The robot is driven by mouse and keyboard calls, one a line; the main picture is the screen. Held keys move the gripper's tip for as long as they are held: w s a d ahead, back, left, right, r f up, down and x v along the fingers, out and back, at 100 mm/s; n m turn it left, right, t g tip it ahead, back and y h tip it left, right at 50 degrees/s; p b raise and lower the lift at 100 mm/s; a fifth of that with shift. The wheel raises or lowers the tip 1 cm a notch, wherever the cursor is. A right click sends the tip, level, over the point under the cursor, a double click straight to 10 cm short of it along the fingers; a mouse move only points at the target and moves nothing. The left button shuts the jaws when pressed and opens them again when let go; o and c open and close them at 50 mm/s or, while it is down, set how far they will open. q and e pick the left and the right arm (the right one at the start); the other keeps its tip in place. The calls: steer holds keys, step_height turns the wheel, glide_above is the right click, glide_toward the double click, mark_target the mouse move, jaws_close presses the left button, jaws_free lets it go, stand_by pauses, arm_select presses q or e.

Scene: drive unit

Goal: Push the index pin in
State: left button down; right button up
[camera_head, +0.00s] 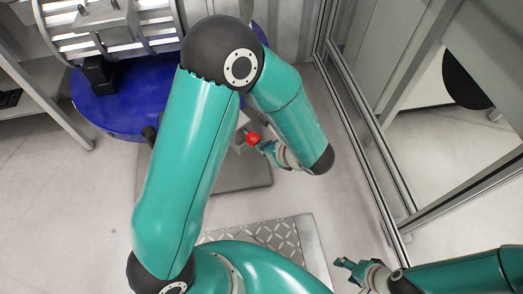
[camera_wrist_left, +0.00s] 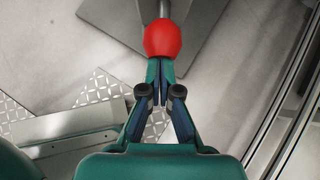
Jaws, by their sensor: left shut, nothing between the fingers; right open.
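The index pin shows as a red ball knob (camera_head: 253,138) beside the grey block, just right of my left arm's upper link. In the left wrist view the red knob (camera_wrist_left: 162,39) sits on a grey rod (camera_wrist_left: 164,9) straight ahead of the fingers. My left gripper (camera_head: 261,146) is shut and empty, and its closed tips (camera_wrist_left: 160,66) are right at the knob. They look to be touching it, but a small gap cannot be ruled out. My right gripper (camera_head: 344,264) is open and empty at the lower right, away from the pin.
A blue round table (camera_head: 112,112) with a slatted metal part is at the upper left. A grey base plate (camera_head: 243,177) lies under the pin. A metal-framed glass partition (camera_head: 375,140) runs along the right. My left arm hides much of the middle.

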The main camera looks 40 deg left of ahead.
arm_select(q)
steer(key=shift+a+r, duration=0.1)
steer(key=shift+a, duration=0.2)
steer(key=s+d+r+p, duration=0.2)
steer(key=d+r, duration=0.4)
steer(key=d, duration=0.5)
steer(key=shift+s+d+r+p, duration=0.15)
steer(key=shift+s+r+p, duration=0.25)
